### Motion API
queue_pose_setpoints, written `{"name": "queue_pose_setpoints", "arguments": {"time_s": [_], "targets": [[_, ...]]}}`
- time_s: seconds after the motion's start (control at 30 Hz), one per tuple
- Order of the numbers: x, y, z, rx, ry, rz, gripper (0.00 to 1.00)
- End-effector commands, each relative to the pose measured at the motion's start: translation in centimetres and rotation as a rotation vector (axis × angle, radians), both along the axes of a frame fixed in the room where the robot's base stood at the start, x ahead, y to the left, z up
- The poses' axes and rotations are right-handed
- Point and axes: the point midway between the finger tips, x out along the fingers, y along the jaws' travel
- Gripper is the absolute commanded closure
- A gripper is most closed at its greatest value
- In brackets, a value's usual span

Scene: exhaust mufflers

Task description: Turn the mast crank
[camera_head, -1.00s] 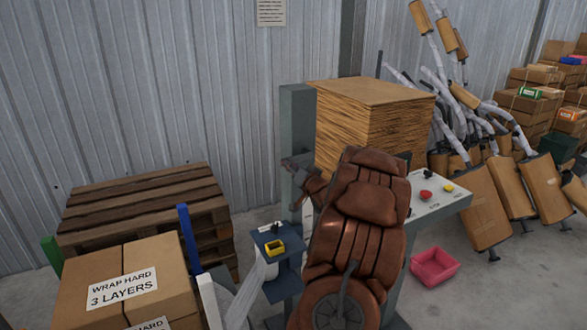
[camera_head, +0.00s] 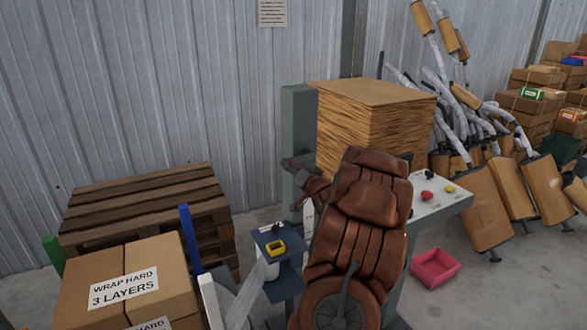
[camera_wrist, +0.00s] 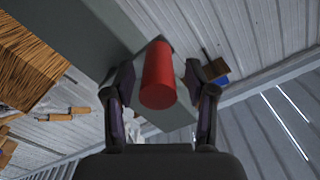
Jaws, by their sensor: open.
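The grey mast (camera_head: 297,115) stands upright by the wall in the head view, left of the stack of brown sheets. In the wrist view a red cylindrical crank handle (camera_wrist: 158,72) points toward the camera, with a grey surface (camera_wrist: 95,25) behind it. My gripper (camera_wrist: 159,82) is open, with one finger on each side of the handle and a gap showing on both sides. In the head view my gripper (camera_head: 292,168) is at the mast, partly behind my brown arm. The crank handle is hidden there.
A control panel (camera_head: 440,205) with red and yellow buttons is right of my arm. A blue shelf (camera_head: 268,238) with a yellow item is to the left. Cartons (camera_head: 115,270) and a wooden pallet (camera_head: 140,205) fill the left. A pink bin (camera_head: 435,268) sits on the floor.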

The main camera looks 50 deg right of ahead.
Motion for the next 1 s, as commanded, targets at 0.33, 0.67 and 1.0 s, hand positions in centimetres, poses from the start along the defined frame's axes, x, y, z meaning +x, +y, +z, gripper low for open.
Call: {"name": "queue_pose_setpoints", "arguments": {"time_s": [0.33,0.67,1.0], "targets": [[-3.4,1.5,0.0,0.003,0.001,-0.003,0.44],[-8.3,4.0,0.0,0.001,0.002,-0.003,0.44],[-10.6,5.3,0.0,0.0,-0.002,0.0,0.44]]}}
